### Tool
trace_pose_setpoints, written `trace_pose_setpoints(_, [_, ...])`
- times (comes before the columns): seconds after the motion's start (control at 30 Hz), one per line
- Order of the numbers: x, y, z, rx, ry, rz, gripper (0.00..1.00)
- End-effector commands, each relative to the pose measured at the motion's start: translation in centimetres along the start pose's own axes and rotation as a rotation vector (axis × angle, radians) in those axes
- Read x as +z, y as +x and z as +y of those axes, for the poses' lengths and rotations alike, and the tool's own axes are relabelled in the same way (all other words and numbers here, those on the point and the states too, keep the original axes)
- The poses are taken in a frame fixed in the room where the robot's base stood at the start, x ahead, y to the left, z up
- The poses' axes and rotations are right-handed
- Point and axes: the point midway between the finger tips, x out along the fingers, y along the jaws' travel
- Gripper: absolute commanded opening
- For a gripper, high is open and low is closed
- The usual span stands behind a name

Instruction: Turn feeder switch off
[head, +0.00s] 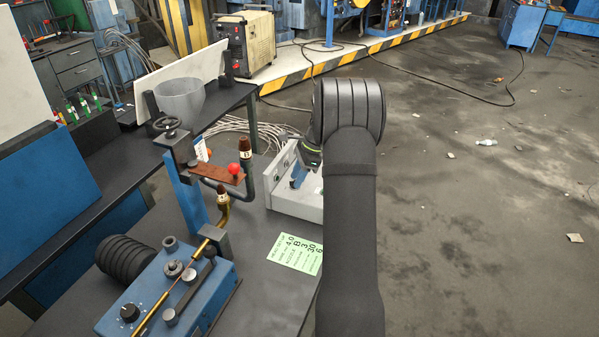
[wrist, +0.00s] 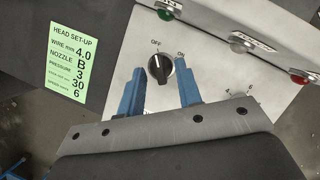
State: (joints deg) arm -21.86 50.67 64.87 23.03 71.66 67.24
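The feeder switch is a round black knob (wrist: 160,69) on a pale control panel (wrist: 127,85) in the wrist view, with OFF printed above it and ON to its upper right. I cannot tell for certain which label its pointer faces. My gripper (wrist: 159,80) is open, with one blue finger left of the knob and the other right of it. In the head view, my gripper (head: 300,175) is at the pale box (head: 297,205); my arm hides part of the box, and the knob cannot be made out.
The panel also carries a green light (wrist: 167,11), a label plate (wrist: 252,38) and a red light (wrist: 302,77). A green set-up card (wrist: 69,66) lies left of the panel. In the head view, a blue machine (head: 165,290) and a red-knobbed bracket (head: 222,175) stand left of the box.

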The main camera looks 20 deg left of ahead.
Motion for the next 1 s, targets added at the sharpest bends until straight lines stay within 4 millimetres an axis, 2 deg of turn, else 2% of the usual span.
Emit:
trace_pose_setpoints(0.17, [0.0, -1.5, 0.0, -0.002, 0.000, 0.000, 0.32])
trace_pose_setpoints(0.27, [0.0, -3.5, -0.1, -0.005, -0.001, 0.001, 0.32])
trace_pose_setpoints(0.7, [-0.1, -13.9, -0.1, -0.004, 0.000, 0.001, 0.32])
trace_pose_setpoints(0.83, [0.0, -15.9, -0.1, -0.003, -0.001, 0.001, 0.32])
trace_pose_setpoints(1.0, [0.0, -17.2, 0.0, -0.001, 0.000, 0.000, 0.32])
